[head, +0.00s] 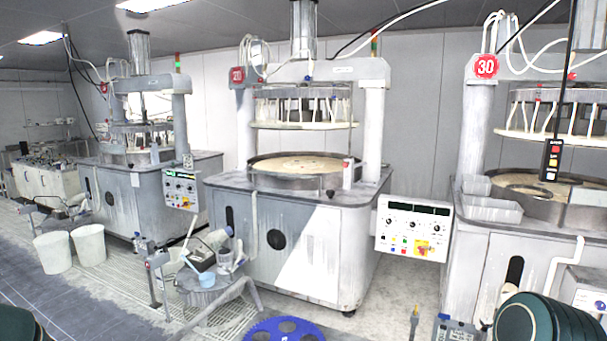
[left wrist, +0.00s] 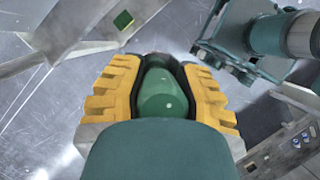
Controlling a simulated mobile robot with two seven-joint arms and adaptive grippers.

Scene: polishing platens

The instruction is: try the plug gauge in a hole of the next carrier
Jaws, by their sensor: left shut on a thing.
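In the left wrist view my left gripper (left wrist: 157,72) has its yellow ribbed fingers closed around a smooth, rounded green thing (left wrist: 160,92). It appears to be the plug gauge's handle; its far end is mostly hidden. A blue disc with holes, a carrier (head: 285,331), is cut off by the bottom edge of the head view. No hole of the carrier can be made out at the gauge in the left wrist view. Neither gripper's fingers show in the head view.
Polishing machines with round platens (head: 300,166) stand in a row. A control box (head: 413,228) juts out beside the middle one. Wet floor (head: 384,302) lies between machines.

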